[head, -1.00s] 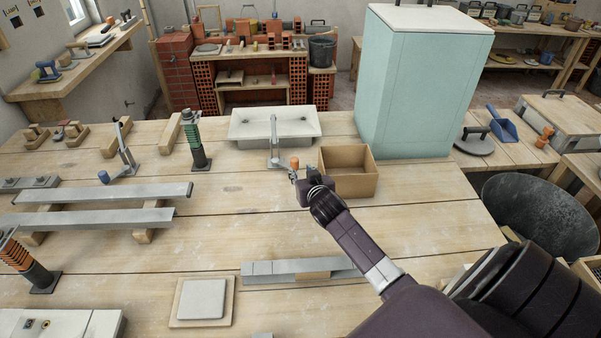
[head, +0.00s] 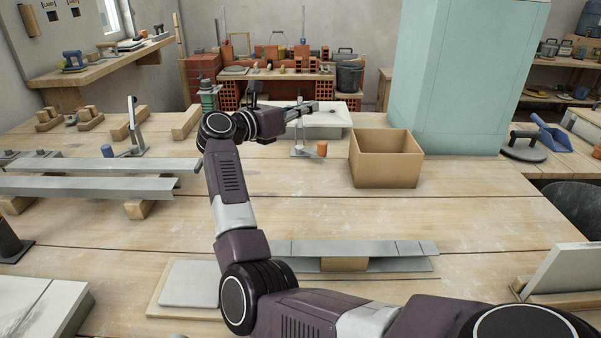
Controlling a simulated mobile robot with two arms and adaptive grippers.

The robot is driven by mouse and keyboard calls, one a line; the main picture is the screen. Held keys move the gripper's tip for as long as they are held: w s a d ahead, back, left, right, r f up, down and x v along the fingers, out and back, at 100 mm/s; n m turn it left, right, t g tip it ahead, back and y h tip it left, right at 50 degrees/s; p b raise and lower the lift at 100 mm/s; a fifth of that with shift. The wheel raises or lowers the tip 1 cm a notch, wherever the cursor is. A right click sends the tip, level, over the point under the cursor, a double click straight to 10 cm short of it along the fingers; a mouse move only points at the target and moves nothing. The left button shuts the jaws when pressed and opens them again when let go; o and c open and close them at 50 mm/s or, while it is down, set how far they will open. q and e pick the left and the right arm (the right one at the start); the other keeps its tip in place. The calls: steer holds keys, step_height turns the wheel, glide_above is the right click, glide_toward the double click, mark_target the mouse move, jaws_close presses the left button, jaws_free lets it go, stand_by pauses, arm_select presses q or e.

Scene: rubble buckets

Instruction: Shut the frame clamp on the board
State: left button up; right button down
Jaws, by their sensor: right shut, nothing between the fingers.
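A metal toggle clamp with an orange handle tip (head: 321,149) stands on the bench in front of a pale basin. Its upright bar (head: 302,138) shows below my gripper, and the orange tip sits low at its right. A second clamp (head: 130,138) with a blue handle tip (head: 107,151) stands at the left, its bar upright. My right gripper (head: 311,107) is shut and empty, level with the upper part of the orange clamp's bar. I cannot tell whether it touches the bar. My left gripper is out of view.
An open cardboard box (head: 385,168) stands just right of the orange clamp, with a tall light-blue block (head: 455,80) behind it. The basin (head: 335,123) lies behind the gripper. Metal rails (head: 95,187) lie at the left.

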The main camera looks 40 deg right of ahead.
steer(key=w+a+f+m+y+b, duration=0.25)
steer(key=a+f+y, duration=0.25)
steer(key=a+f, duration=0.4)
glide_toward(318, 150)
steer(key=d+f, duration=0.1)
steer(key=d+f+n, duration=0.1)
steer(key=f, duration=0.1)
steer(key=shift+w+d+r, duration=0.1)
steer(key=shift+w+d, duration=0.05)
steer(key=shift+d, duration=1.7)
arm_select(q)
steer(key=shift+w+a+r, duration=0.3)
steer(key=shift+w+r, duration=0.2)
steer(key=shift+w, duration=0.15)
arm_select(e)
steer(key=shift+w, duration=0.1)
